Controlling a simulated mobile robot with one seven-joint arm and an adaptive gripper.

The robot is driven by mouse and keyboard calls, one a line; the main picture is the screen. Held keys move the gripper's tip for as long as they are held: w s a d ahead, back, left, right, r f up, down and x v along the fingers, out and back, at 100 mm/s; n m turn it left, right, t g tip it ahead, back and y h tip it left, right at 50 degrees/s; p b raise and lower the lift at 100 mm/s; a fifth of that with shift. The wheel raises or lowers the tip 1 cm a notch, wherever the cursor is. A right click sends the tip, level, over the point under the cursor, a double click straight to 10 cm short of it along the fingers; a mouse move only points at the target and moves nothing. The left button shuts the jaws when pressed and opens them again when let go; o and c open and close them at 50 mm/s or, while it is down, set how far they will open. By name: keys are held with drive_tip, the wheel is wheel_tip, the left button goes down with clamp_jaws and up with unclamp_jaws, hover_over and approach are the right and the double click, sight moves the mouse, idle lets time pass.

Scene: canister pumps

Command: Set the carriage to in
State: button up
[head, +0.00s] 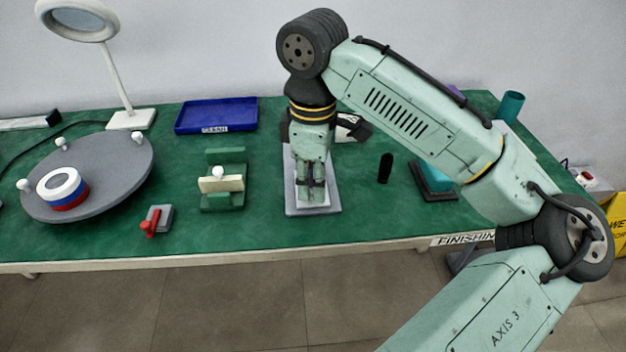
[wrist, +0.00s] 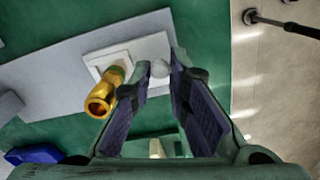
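A pale square block (wrist: 148,48) sits on a long grey plate (wrist: 45,90) in the wrist view; it looks like the carriage, though no label shows. My gripper (head: 311,197) points down over the plate and hides most of the block in the head view.
To the left are a green fixture (head: 222,202) with a cream bar, a red-handled clamp (head: 152,222) and a grey disc (head: 110,165) bearing stacked rings. A blue tray (head: 216,115) lies behind. A black cylinder (head: 385,167) stands to the right.

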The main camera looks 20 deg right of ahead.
clamp_jaws()
idle(0.3)
drive_tip(key=w+p, duration=0.1)
drive_tip(key=w, duration=0.1)
drive_tip(key=w+d+p, duration=0.1)
drive_tip(key=w, duration=0.1)
drive_tip(key=w+p, duration=0.1)
drive_tip(key=w, duration=0.1)
drive_tip(key=shift+w+d+r, duration=0.25)
drive_tip(key=shift+w+d, duration=0.05)
drive_tip(key=shift+d, duration=0.1)
drive_tip(key=shift+w+d+f+p, duration=0.2)
drive_tip(key=shift+w+p, duration=0.1)
drive_tip(key=shift+w, duration=0.1)
drive_tip(key=shift+a, duration=0.1)
drive_tip(key=o, duration=0.6)
unclamp_jaws()
